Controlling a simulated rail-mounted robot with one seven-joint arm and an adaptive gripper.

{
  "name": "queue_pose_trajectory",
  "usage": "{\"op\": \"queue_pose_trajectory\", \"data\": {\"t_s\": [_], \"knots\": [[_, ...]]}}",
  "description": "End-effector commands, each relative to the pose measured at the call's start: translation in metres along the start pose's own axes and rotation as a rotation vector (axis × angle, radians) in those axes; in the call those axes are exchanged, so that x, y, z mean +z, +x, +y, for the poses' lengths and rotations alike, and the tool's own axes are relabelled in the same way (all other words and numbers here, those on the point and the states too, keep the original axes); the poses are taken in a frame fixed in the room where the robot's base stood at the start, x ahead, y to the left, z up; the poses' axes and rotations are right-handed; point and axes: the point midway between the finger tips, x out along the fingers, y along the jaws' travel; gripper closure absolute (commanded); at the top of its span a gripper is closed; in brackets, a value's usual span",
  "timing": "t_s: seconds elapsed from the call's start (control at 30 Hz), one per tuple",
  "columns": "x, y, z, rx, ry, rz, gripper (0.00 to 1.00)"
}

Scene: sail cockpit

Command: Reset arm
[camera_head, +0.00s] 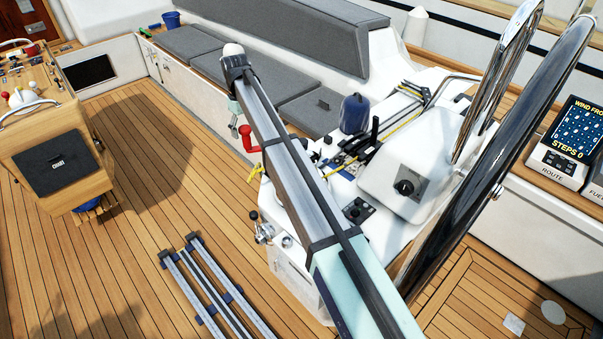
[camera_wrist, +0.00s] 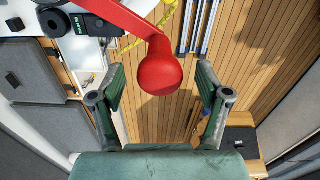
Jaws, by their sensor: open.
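My gripper (camera_wrist: 160,68) is open, with one finger on each side of a red rounded knob in the wrist view. The knob ends a red crank handle (camera_wrist: 160,75) whose arm runs to the upper left. Gaps show between the knob and both fingers, so they look apart. In the head view my arm reaches from the lower right to the upper left. The red handle (camera_head: 247,140) shows beside the arm there, and my gripper (camera_head: 235,127) is mostly hidden beside it.
A white console (camera_head: 400,210) with a blue-covered winch (camera_head: 354,114), lines and switches lies right of the handle. Grey bench cushions (camera_head: 195,42) lie behind. Metal rails (camera_head: 205,290) rest on the wooden deck (camera_head: 150,190). Steel tubes (camera_head: 480,150) rise at right. Open deck is at left.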

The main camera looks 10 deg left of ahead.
Motion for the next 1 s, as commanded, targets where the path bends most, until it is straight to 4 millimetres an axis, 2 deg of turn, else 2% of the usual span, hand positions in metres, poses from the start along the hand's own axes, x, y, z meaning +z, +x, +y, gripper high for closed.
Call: {"op": "queue_pose_trajectory", "data": {"t_s": [0.47, 1.0], "knots": [[0.000, -0.002, 0.000, 0.000, -0.001, 0.000, 0.06], [0.000, -0.037, 0.000, 0.000, -0.001, 0.000, 0.06]]}}
